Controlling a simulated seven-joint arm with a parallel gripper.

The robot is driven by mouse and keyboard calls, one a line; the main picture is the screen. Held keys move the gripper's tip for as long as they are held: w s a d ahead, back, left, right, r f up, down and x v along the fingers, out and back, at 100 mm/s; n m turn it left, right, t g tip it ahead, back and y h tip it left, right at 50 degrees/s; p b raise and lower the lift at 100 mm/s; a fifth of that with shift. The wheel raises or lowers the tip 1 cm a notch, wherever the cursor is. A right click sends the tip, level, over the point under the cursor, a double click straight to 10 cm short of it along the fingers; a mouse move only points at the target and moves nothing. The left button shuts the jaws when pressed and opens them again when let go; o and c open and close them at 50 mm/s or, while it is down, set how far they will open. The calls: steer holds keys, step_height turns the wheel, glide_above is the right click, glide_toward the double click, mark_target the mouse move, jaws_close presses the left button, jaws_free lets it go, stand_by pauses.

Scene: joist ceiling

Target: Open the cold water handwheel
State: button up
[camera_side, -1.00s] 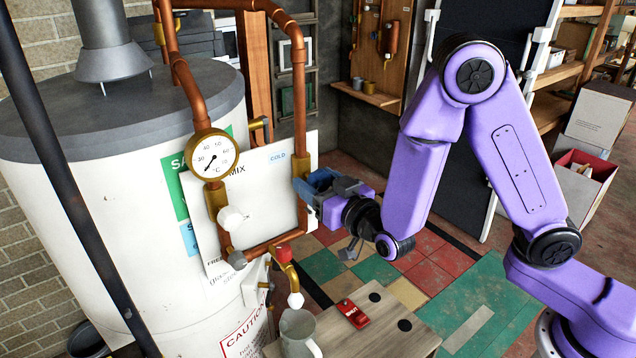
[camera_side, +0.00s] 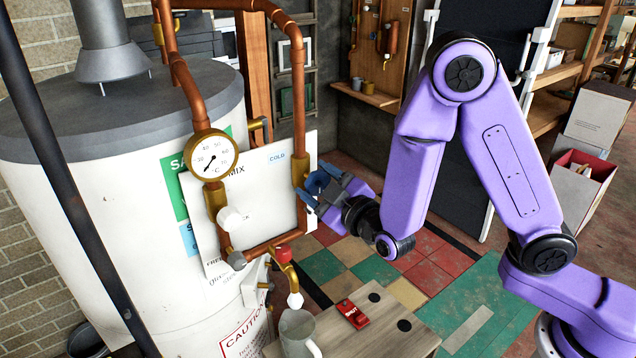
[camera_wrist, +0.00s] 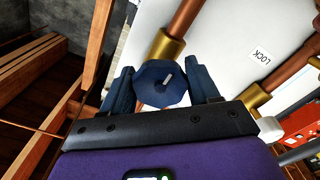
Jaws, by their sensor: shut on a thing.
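The cold water handwheel (camera_wrist: 160,88) is a blue, eight-sided wheel with a small white mark, in front of a brass valve body (camera_wrist: 166,48) in the wrist view. My gripper (camera_wrist: 162,70) has one dark blue finger on each side of the wheel and is shut on it. The fingers cover much of the wheel there and are tilted. I cannot tell how far the valve is open.
A round temperature gauge (camera_side: 213,158) and a white handwheel (camera_side: 230,218) are on the left-hand pipe. A red-handled tap (camera_side: 284,256) is below, above a grey mug (camera_side: 298,330). A red object (camera_side: 352,314) lies on the wooden table (camera_side: 400,335).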

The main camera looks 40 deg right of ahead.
steer(key=shift+f, duration=0.2)
stand_by(0.3)
steer(key=o, duration=0.9)
steer(key=shift+o, duration=0.6)
steer(key=shift+r, duration=0.1)
steer(key=shift+s, duration=0.2)
steer(key=s, duration=1.1)
steer(key=shift+s, duration=0.3)
